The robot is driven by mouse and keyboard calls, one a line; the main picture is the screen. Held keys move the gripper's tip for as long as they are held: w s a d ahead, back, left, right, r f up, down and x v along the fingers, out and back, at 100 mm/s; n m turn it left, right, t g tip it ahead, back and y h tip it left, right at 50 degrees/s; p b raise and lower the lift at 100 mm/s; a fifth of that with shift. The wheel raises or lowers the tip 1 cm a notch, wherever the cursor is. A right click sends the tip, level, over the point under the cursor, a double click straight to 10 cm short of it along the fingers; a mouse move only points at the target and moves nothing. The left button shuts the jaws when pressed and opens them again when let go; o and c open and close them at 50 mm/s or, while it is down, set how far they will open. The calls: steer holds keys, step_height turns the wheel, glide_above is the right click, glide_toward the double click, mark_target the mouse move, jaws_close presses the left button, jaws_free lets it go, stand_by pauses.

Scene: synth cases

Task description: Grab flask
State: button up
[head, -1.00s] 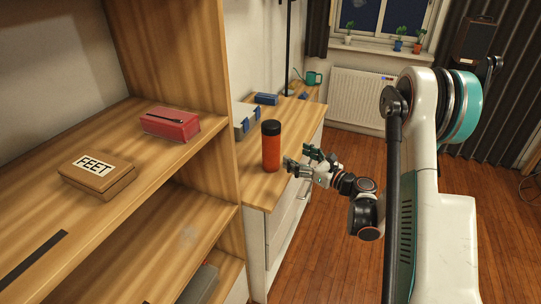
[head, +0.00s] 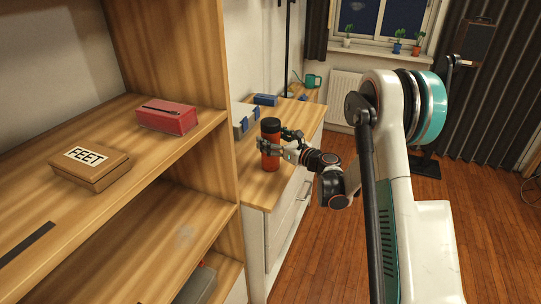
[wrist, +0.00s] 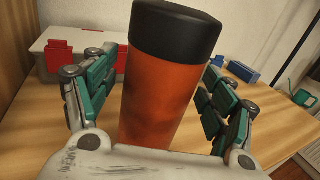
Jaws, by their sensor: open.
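The flask (head: 270,160) is an orange cylinder with a black lid, standing upright on the wooden cabinet top. In the wrist view the flask (wrist: 160,90) fills the middle, its lower end hidden by my gripper's palm. My gripper (head: 280,143) is open around the flask, at about its middle height in the head view. In the wrist view my gripper (wrist: 160,100) has one finger on each side of the flask.
A grey case with red latches (wrist: 75,50) stands behind the flask, left in the wrist view. A blue box (wrist: 243,71) and a green watering can (wrist: 300,91) are further back. The tall shelf (head: 225,90) stands close on the left, with a red box (head: 167,116) and a "FEET" box (head: 92,172).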

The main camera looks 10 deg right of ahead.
steer(key=shift+w+a, duration=0.15)
steer(key=shift+w, duration=0.05)
steer(key=c, duration=1.7)
steer(key=shift+r, duration=0.1)
